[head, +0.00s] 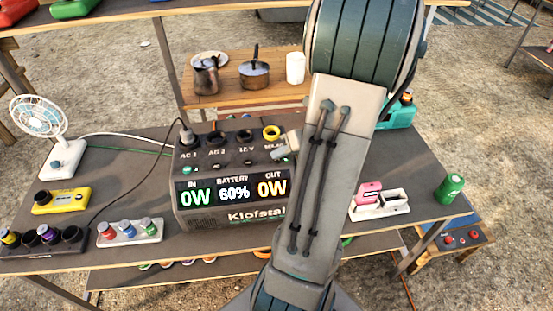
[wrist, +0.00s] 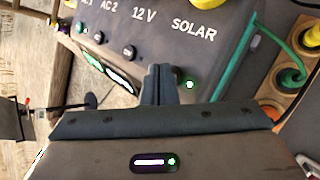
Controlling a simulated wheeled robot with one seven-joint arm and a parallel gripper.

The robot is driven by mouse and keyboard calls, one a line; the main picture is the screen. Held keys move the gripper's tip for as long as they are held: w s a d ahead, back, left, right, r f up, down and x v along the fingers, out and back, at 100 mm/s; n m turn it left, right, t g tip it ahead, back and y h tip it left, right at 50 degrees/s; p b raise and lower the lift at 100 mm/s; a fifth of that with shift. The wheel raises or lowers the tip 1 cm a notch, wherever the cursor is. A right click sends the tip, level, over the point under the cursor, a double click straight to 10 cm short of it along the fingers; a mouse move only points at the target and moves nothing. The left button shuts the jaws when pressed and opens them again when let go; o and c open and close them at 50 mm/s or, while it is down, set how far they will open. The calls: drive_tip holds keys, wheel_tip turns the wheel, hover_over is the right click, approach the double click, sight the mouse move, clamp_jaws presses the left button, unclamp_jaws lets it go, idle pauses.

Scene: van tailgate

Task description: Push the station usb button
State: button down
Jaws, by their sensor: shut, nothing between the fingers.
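The station (head: 190,212) is a dark grey box on the table, with "Klofstal" on its front. Its display (head: 233,191) reads IN 0W, BATTERY 60%, OUT 0W. Its top has sockets labelled AC 1, AC 2, 12 V and SOLAR, with small round buttons below. In the wrist view, a 12 V button (wrist: 130,53) is dark and a button lit green (wrist: 190,84) sits right of my fingertips. No USB label is readable; my fingers may hide part of that row. My gripper (wrist: 158,70) is shut and empty, low over the station's top; contact cannot be told.
A white fan (head: 38,120) and yellow box (head: 62,200) stand left of the station. A pink item in a white tray (head: 380,210) and a green can (head: 449,188) are right. Pots stand on a wooden shelf (head: 225,101) behind. Cables run to the station's left.

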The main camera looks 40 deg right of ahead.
sight(281, 161)
drive_tip(key=shift+f, duration=0.3)
idle(0.4)
drive_tip(key=shift+r, duration=0.15)
drive_tip(key=shift+r+p, duration=0.5)
drive_tip(key=shift+p, duration=0.2)
wheel_tip(281, 161, up, 6)
drive_tip(key=p, duration=0.6)
